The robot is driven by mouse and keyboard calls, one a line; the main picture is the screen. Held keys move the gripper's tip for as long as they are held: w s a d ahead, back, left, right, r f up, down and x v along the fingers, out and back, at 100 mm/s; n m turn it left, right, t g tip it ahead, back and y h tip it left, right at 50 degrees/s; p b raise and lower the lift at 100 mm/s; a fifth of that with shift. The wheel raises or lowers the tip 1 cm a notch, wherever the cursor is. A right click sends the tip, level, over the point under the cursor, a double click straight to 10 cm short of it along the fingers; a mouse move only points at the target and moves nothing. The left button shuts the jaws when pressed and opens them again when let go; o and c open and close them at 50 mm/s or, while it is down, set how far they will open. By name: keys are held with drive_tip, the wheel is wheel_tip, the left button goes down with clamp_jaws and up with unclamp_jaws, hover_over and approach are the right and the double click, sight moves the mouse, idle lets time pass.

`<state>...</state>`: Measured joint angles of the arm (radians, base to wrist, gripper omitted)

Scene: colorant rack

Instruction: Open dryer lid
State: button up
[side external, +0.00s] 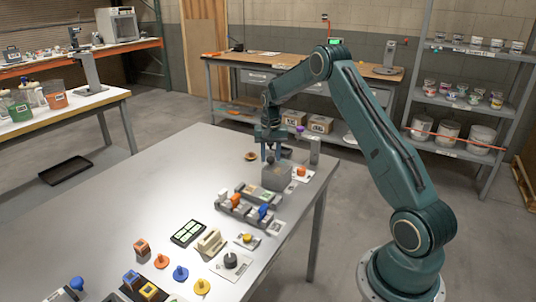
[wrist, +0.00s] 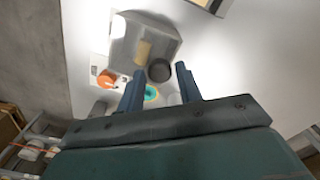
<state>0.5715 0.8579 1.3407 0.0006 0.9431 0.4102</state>
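A grey box-like unit (side external: 275,177), which looks like the dryer, stands near the right edge of the table. In the wrist view the grey unit (wrist: 125,50) shows a tan block-like part (wrist: 143,51) and a dark round part (wrist: 159,70). I cannot tell clearly whether its lid is open or shut. My gripper (side external: 271,156) points down just above the unit. In the wrist view my gripper (wrist: 161,88) has its two fingers spread apart, with the dark round part just ahead of the gap. Nothing is visibly held.
An orange-topped item (side external: 301,172) sits right of the unit; a grey post (side external: 315,150) stands behind it. A rack with coloured pieces (side external: 244,207) lies in front.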

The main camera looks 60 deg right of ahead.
clamp_jaws()
drive_tip(key=shift+w, duration=0.1)
drive_tip(key=w, duration=0.8)
drive_tip(key=shift+w, duration=0.2)
idle(0.3)
drive_tip(key=shift+o, duration=2)
unclamp_jaws()
drive_tip(key=shift+r, duration=0.1)
